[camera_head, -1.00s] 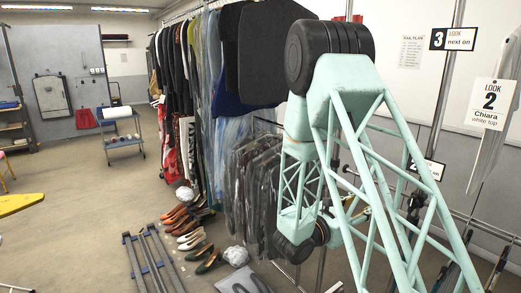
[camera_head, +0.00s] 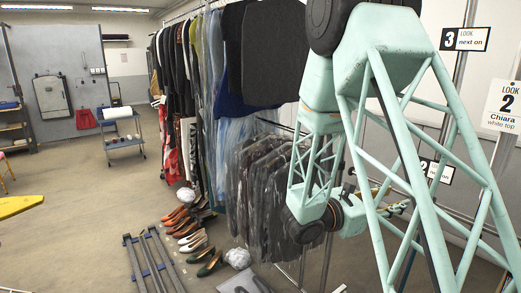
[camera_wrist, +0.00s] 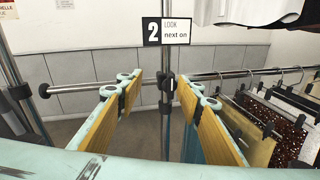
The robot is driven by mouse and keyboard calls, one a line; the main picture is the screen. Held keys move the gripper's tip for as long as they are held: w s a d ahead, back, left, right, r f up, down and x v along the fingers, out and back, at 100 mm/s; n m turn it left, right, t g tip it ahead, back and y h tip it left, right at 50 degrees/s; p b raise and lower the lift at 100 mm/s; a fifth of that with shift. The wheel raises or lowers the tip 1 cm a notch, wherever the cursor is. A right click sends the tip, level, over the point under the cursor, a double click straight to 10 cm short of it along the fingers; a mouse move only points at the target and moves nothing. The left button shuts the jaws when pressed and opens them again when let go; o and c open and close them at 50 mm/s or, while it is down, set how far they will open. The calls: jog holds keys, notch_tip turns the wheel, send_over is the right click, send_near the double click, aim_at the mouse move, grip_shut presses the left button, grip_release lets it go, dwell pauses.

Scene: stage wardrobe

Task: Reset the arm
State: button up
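My gripper (camera_wrist: 165,92) shows in the wrist view with its two fingers spread well apart. Each finger is pale green with a tan pad on its inner face. Nothing is held between the pads; a steel post stands beyond the gap. In the head view my mint-green lattice arm fills the right side, folded with a black-capped joint at the top. The gripper itself cannot be made out clearly there.
In the wrist view, a horizontal rail (camera_wrist: 88,87) and a "2 LOOK next on" sign (camera_wrist: 167,32) lie ahead, with hanging garments (camera_wrist: 280,125) right. Bagged clothes (camera_head: 262,190) hang beside my arm. Shoes (camera_head: 189,237) line the floor; the floor left (camera_head: 80,190) is mostly clear.

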jog(key=s+d+r+m+g+y, duration=0.1)
jog(key=s+r+m+g, duration=0.15)
jog(key=s, duration=0.55)
jog(key=s+d+r+m+g+y, duration=0.1)
jog(key=s+d+r+m+g, duration=0.1)
jog(key=s+m, duration=0.35)
jog(key=s+d+r+m+g+y, duration=0.1)
jog(key=s+r+m+g, duration=0.15)
jog(key=s, duration=0.65)
jog(key=s+a+m+y, duration=0.3)
jog(key=s+a+y, duration=0.15)
jog(key=s, duration=0.45)
jog(key=s+a+m+y, duration=0.3)
jog(key=s+a, duration=0.3)
jog(key=s, duration=0.2)
jog(key=s+a+r+m+t+y, duration=0.1)
jog(key=s+a+m+t+y, duration=0.1)
jog(key=a, duration=0.4)
jog(key=s+a+r+m+t+y, duration=0.2)
jog(key=a+y, duration=0.1)
jog(key=a, duration=0.4)
jog(key=shift+s+a+r, duration=0.15)
jog(key=shift+s, duration=0.25)
jog(key=shift+m, duration=0.25)
